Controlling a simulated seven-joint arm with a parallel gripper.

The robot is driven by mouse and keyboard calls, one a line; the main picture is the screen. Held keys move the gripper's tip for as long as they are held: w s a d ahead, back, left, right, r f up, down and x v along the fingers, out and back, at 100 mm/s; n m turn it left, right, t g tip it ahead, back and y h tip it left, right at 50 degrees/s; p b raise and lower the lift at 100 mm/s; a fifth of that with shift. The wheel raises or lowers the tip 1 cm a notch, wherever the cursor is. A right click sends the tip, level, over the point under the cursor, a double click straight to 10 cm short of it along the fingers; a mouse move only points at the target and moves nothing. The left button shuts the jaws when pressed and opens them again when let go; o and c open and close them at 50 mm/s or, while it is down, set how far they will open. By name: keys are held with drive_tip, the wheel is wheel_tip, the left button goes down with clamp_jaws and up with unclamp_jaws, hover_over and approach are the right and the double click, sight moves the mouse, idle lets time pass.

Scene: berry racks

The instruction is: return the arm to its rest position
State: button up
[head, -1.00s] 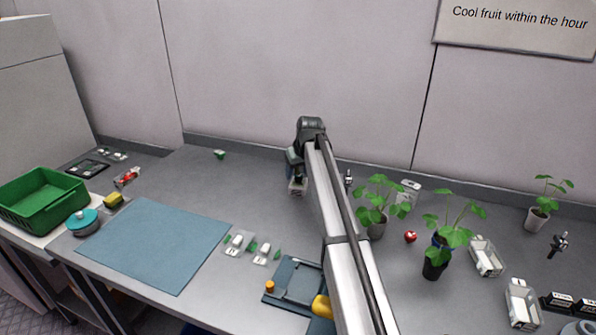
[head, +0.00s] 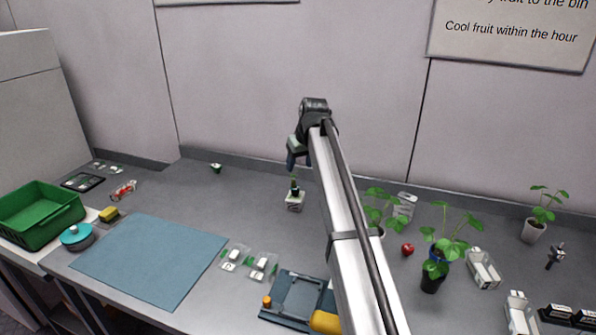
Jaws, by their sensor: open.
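My arm rises from the bottom right of centre in the head view, stretched out over the worktop. My gripper (head: 292,162) hangs at its far end, pointing down, above the back middle of the worktop. It is open, and I see nothing held in it. A small white box-like item (head: 295,203) with a dark upright part stands on the worktop below the gripper, apart from it. My arm partly hides one potted plant (head: 383,203).
Potted plants (head: 437,262), a red ball-like item (head: 407,249) and white trays (head: 483,268) stand right of my arm. A blue mat (head: 150,262), a green crate (head: 40,215) and a teal-lidded pot (head: 76,236) are at the left.

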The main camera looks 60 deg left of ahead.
drive_tip(key=shift+d+r, duration=0.25)
drive_tip(key=shift+r, duration=0.25)
